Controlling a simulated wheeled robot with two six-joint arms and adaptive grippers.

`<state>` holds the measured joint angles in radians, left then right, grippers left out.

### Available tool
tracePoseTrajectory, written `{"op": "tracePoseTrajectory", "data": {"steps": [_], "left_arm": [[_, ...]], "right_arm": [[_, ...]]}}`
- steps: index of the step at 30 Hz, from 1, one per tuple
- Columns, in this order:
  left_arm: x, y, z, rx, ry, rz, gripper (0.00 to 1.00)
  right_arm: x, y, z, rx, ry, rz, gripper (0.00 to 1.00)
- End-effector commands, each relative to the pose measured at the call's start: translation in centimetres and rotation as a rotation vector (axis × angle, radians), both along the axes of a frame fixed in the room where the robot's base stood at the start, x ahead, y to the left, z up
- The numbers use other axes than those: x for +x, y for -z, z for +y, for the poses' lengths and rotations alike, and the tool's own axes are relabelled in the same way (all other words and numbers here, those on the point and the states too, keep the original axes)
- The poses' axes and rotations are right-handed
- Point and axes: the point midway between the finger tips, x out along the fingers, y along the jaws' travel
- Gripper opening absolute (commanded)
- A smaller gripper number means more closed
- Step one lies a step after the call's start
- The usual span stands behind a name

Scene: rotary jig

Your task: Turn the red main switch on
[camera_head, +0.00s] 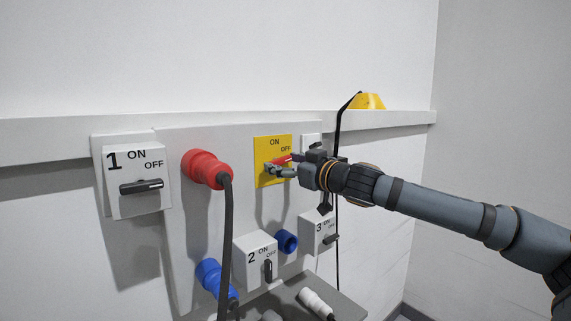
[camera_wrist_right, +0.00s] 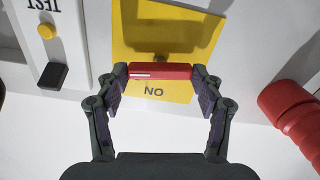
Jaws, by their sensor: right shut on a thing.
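The red main switch handle (camera_head: 281,160) sits on a yellow plate (camera_head: 264,147) marked ON at the top and OFF at the right. It lies roughly level, pointing toward the OFF side, and is partly hidden by my gripper. My right gripper (camera_head: 280,166) reaches in from the right and is shut on it. In the right wrist view the red handle (camera_wrist_right: 160,71) spans the space between both fingertips, with the upside-down plate and the ON label close to it. My left gripper is not in view.
Switch 1 (camera_head: 139,187), switch 2 (camera_head: 256,258) and switch 3 (camera_head: 320,233) surround the plate. A red plug (camera_head: 205,168) with a dark cable is at its left. A blue plug (camera_head: 215,278) is below. In the wrist view a TEST panel (camera_wrist_right: 45,35) is at the left.

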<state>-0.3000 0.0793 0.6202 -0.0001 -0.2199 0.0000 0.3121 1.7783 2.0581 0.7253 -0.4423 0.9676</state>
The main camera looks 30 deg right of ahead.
Motion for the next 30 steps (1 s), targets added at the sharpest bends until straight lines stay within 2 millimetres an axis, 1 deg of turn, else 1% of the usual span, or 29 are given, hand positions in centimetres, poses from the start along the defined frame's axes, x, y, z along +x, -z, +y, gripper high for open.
{"op": "tracePoseTrajectory", "data": {"steps": [14, 30], "left_arm": [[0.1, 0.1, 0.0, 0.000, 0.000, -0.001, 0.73], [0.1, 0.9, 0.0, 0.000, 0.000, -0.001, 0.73]], "right_arm": [[0.0, 0.0, 0.0, -0.445, 0.001, -0.036, 0.36], [0.0, 0.1, 0.1, -0.955, 0.001, -0.077, 0.36]]}}
